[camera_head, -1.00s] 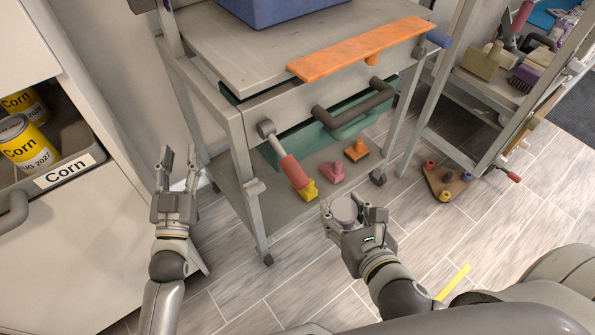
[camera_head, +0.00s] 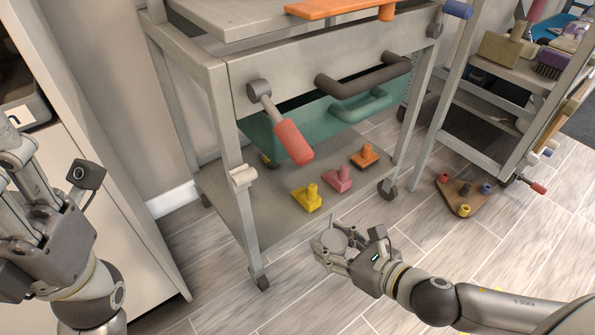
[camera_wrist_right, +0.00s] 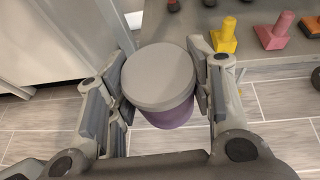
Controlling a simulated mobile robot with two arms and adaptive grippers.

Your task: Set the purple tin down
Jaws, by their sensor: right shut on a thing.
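The purple tin (camera_wrist_right: 165,113) has a round grey lid (camera_wrist_right: 158,77) and shows in the right wrist view between my right fingers. My right gripper (camera_head: 336,246) is shut on it. In the head view the tin's grey top (camera_head: 334,240) shows between the fingers, in front of the rack's lower shelf, with floor behind and around it. Its underside is hidden. My left gripper (camera_head: 52,190) is at the left edge by the white cabinet, its fingers apart, with nothing seen between them.
The rolling rack's lower shelf (camera_head: 228,213) holds a yellow (camera_head: 307,198), a pink (camera_head: 338,178) and an orange piece (camera_head: 365,156) with pegs. A three-cornered wooden piece (camera_head: 461,193) lies on the floor at right. The shelf's front left is bare.

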